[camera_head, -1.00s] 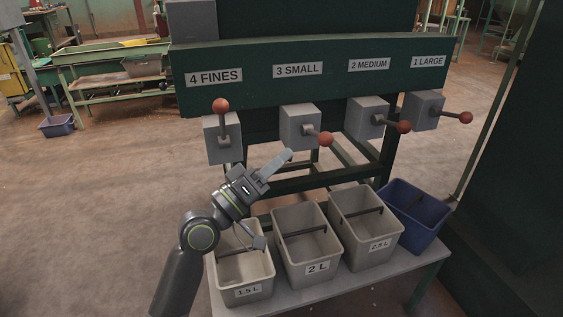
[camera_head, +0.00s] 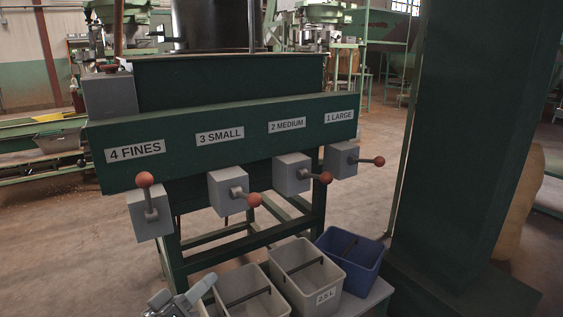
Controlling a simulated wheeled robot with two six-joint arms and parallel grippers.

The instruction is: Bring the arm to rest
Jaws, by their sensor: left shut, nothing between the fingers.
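My left gripper (camera_head: 180,302) shows at the bottom edge, left of the bins; it is shut and empty, and the picture cuts off the rest of its arm. It is below the hopper panel and apart from the levers. The 4 FINES lever (camera_head: 148,197) points up. The 3 SMALL lever (camera_head: 245,197), 2 MEDIUM lever (camera_head: 317,177) and 1 LARGE lever (camera_head: 370,161) point to the right. My right gripper is out of view.
A grey bin (camera_head: 323,297) and a blue bin (camera_head: 372,258) stand on a low bench under the levers, with another grey bin (camera_head: 262,312) to the left. A dark green column (camera_head: 465,150) rises at the right. Open floor (camera_head: 60,240) lies to the left.

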